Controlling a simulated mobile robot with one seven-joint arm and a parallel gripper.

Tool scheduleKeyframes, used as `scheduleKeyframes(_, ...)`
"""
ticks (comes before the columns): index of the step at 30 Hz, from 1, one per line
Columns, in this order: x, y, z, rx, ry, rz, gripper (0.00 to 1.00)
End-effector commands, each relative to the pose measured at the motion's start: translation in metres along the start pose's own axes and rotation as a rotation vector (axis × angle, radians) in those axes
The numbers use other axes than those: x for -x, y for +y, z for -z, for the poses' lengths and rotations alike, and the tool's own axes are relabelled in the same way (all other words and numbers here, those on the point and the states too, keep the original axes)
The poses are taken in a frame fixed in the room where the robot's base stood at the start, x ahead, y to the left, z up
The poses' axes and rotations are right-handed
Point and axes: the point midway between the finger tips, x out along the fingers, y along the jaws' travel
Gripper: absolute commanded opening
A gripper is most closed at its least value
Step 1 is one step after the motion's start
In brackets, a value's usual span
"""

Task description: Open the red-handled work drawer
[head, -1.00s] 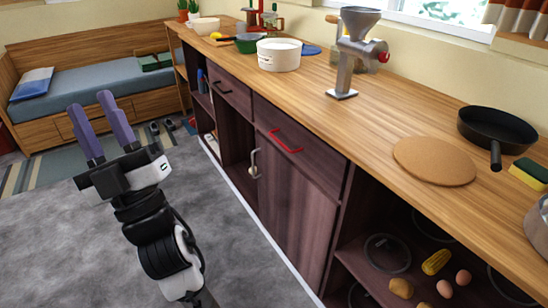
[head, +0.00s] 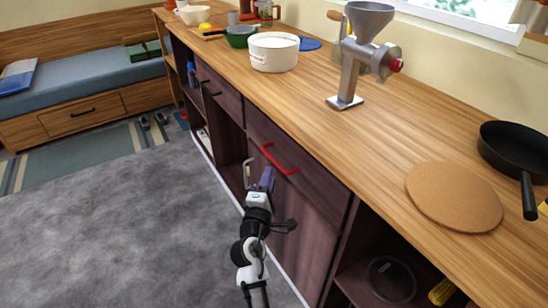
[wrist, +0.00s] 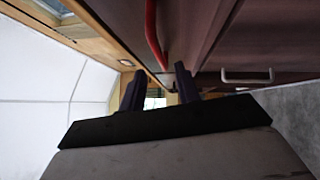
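The work drawer (head: 315,171) is a dark wood front under the counter and looks shut. Its red bar handle (head: 278,160) shows in the head view and runs down from the top edge of the wrist view (wrist: 152,35). My gripper (head: 267,177) is just below the red handle, close to the drawer front. In the wrist view the two purple fingers (wrist: 160,88) stand apart with nothing between them. The red handle appears ahead of the fingertips, roughly in line with the gap. I cannot tell whether they touch it.
A pale door handle (head: 248,173) sits below and left of the drawer. Another drawer with a dark handle (head: 209,88) is further left. The wooden counter (head: 330,135) overhangs above, bearing a metal grinder (head: 350,70), a white pot (head: 273,53) and a cork mat (head: 453,196).

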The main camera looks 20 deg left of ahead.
Motion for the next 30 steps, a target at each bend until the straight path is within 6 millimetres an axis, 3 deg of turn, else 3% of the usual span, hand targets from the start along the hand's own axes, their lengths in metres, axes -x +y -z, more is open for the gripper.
scheduleKeyframes(3, -0.028, 0.004, 0.000, -0.003, -0.001, -0.001, 0.32)
scheduleKeyframes(10, -0.063, 0.002, 0.000, -0.003, 0.001, -0.001, 0.32)
scheduleKeyframes(23, -0.074, 0.001, 0.001, -0.003, 0.002, -0.001, 0.32)
scheduleKeyframes(30, -0.074, 0.001, 0.001, -0.003, 0.002, -0.001, 0.05)
